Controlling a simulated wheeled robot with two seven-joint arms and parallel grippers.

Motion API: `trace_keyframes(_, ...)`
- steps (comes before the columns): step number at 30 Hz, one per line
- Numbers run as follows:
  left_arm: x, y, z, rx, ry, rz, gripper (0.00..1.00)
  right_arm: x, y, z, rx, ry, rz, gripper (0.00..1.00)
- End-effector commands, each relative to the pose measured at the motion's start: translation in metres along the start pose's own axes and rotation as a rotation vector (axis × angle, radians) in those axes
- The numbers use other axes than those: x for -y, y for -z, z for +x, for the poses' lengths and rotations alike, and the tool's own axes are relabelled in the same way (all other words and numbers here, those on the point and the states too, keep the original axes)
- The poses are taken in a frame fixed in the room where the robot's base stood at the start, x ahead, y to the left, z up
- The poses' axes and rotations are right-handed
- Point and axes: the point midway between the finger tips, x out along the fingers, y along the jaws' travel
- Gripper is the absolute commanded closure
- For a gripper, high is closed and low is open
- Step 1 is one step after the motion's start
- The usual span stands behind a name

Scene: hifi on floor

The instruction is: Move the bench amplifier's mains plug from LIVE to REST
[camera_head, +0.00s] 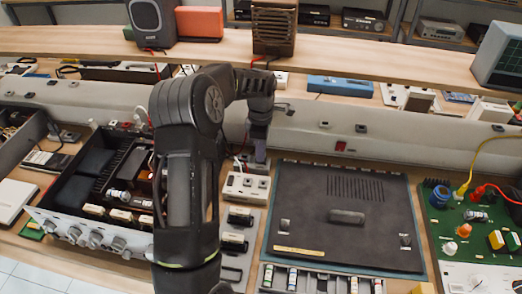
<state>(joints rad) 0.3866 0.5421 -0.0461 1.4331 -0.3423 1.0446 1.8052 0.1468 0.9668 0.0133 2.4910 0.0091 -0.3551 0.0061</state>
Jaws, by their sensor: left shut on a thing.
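My left arm rises from the bottom centre and bends over to the right. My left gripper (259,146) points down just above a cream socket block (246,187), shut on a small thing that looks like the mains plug. The plug is mostly hidden by the fingers, and I cannot tell whether it touches the block. No LIVE or REST lettering is readable. The bench amplifier (95,238), an open chassis with front knobs, stands at left, partly behind my arm. My right gripper is not in view.
A green circuit board (470,225) with yellow and red leads is at far right. A raised wooden shelf (370,62) runs behind.

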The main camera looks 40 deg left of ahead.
Motion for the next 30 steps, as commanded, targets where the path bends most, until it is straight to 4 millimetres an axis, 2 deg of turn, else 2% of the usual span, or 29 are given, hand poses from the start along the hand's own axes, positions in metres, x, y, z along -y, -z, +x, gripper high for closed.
trace_keyframes(1,0.0,0.0,0.0,0.0,0.0,0.0,1.0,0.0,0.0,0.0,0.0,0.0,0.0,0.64)
trace_keyframes(2,0.0,0.0,0.0,0.0,0.0,0.0,0.8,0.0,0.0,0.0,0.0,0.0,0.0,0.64)
trace_keyframes(10,0.0,0.0,0.0,0.0,0.0,0.0,0.58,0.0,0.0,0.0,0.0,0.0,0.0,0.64)
trace_keyframes(20,0.0,0.0,0.0,0.0,0.0,0.0,0.57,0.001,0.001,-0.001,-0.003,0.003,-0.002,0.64)
trace_keyframes(23,0.0,0.0,-0.01,0.0,-0.001,0.0,0.57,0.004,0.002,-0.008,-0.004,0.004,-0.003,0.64)
trace_keyframes(30,-0.001,0.0,-0.052,0.0,-0.003,0.0,0.57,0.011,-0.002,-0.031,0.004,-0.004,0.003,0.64)
